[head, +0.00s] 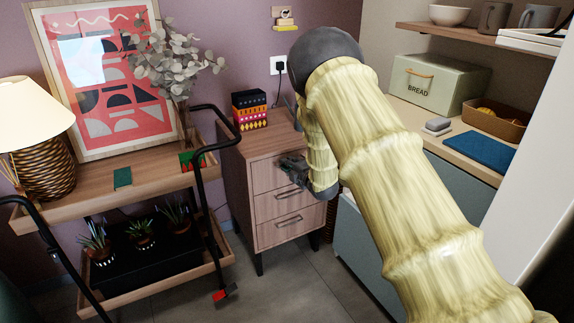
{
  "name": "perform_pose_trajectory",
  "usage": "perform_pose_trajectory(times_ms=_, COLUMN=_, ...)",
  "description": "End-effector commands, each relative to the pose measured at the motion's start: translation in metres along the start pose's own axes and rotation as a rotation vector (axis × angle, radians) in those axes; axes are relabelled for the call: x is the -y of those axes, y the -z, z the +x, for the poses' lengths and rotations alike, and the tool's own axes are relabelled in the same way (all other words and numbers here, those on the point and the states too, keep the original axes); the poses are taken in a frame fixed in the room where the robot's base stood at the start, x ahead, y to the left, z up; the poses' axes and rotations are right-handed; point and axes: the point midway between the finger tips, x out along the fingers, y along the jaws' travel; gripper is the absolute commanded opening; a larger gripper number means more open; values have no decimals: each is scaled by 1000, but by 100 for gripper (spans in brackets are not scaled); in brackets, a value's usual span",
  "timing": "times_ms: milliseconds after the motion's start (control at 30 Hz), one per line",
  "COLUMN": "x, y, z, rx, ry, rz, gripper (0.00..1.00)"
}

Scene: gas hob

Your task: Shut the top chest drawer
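The wooden chest of drawers (236,180) stands against the wall, left of the kitchen counter. Its top drawer (264,176) is partly hidden behind my gripper and arm. The drawer front looks about in line with the fronts below, but I cannot tell if a small gap is left. My gripper (292,167) is dark and small in view, at the top drawer's front near where a handle would sit. I cannot tell whether it touches the drawer, or whether its fingers are open or shut.
Patterned boxes (250,109) stand on the chest. A two-tier trolley (150,182) with plants and black handles is close on the left. The counter (462,130) with a bread bin (432,84) is on the right. Some floor (290,280) is clear in front of the chest.

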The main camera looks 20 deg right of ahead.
Motion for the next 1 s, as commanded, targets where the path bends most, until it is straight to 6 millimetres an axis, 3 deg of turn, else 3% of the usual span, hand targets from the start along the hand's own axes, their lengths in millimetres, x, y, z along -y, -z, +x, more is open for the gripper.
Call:
perform_pose_trajectory(times_ms=500, x=0, y=0, z=-88, rx=2, ry=1, rz=1, gripper=17)
perform_pose_trajectory(times_ms=700, x=0, y=-1, z=-102, rx=2, ry=1, rz=1, gripper=17)
perform_pose_trajectory(times_ms=1000, x=0, y=0, z=-105, rx=2, ry=0, rz=1, gripper=17)
